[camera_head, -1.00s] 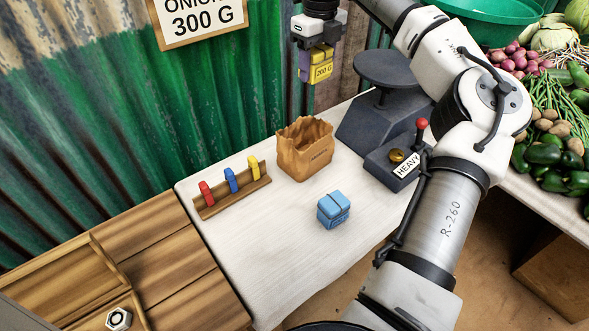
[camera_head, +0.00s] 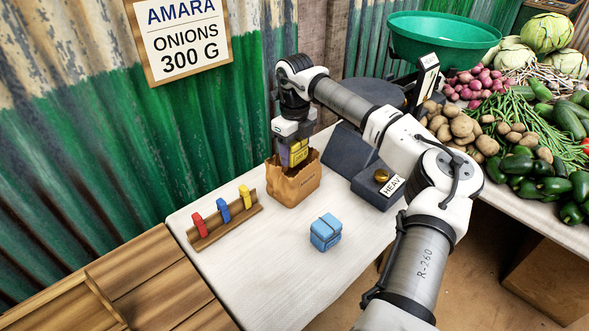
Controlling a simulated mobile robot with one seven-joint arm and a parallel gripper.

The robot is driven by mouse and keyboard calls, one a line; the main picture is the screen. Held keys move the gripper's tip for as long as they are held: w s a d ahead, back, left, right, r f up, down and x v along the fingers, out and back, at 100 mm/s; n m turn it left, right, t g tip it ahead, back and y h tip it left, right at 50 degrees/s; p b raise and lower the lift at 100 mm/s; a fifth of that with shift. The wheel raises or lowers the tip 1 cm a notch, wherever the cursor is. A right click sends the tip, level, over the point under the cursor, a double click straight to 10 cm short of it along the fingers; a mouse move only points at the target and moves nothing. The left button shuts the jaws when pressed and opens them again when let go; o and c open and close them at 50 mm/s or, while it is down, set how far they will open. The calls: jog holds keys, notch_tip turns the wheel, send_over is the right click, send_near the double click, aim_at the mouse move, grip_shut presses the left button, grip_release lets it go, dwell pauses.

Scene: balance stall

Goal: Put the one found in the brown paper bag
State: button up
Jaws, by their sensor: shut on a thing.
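The brown paper bag (camera_head: 293,188) stands open and upright on the white cloth of the table. My gripper (camera_head: 293,146) is directly above the bag's mouth, pointing down. It is shut on a yellow block (camera_head: 299,153), whose lower end reaches into the bag's opening. The block's lower part is hidden by the bag's rim. A blue block (camera_head: 325,233) rests on the cloth to the right and in front of the bag.
A wooden rack (camera_head: 224,222) with red, blue and yellow pegs stands left of the bag. The dark scale (camera_head: 352,152), with a HEAVY label, is close on the right. Vegetables and a green basin (camera_head: 440,40) lie farther right.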

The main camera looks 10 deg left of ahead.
notch_tip(320, 180, down, 7)
jog(key=shift+r+p, duration=0.1)
jog(key=shift+p, duration=0.3)
jog(key=shift+f+b, duration=0.4)
jog(key=shift+f, duration=0.2)
jog(key=shift+f, duration=0.1)
jog(key=o, duration=1.1)
